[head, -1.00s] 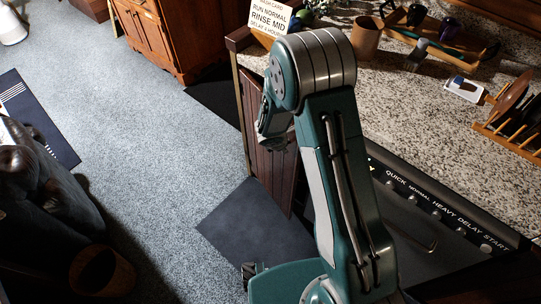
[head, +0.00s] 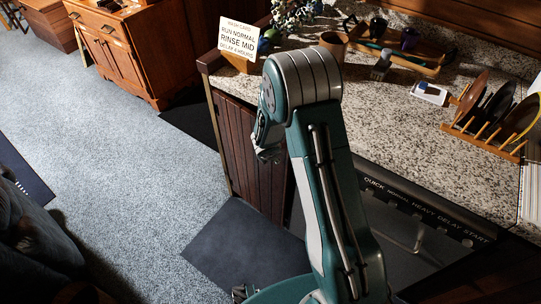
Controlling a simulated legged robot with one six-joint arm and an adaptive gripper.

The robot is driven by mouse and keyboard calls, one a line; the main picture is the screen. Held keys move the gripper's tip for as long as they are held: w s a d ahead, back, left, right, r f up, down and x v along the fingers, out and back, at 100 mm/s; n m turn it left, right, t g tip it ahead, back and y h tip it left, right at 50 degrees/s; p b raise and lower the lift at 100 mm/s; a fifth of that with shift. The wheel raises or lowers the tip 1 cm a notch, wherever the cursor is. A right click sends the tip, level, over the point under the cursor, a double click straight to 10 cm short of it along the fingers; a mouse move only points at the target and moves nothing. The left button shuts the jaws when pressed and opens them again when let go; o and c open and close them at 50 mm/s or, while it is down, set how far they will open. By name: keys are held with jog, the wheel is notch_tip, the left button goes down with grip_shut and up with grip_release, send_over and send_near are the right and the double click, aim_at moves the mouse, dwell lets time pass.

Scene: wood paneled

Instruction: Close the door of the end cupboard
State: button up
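The end cupboard's dark wood front (head: 240,155), with vertical planks, stands below the left end of the granite counter. I take this planked panel to be its door. Its right part is hidden behind my arm, and I cannot tell whether it is fully shut or ajar. My gripper (head: 266,150) hangs folded down from the wrist and overlaps the panel's upper part in the picture. I cannot tell whether it touches the panel. Its fingers are small and dark, so their opening is unclear; no held object shows.
A dishwasher with a black control strip (head: 425,208) is right of my arm. A dark mat (head: 240,245) lies on the floor before the cupboard. A sign (head: 238,40), mug (head: 334,46) and plate rack (head: 485,140) stand on the counter (head: 400,115). Blue carpet (head: 110,150) is open at left.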

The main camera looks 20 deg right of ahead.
jog(key=shift+w+d+r, duration=0.1)
jog(key=shift+d, duration=0.05)
jog(key=v, duration=1.1)
jog(key=shift+r, duration=0.35)
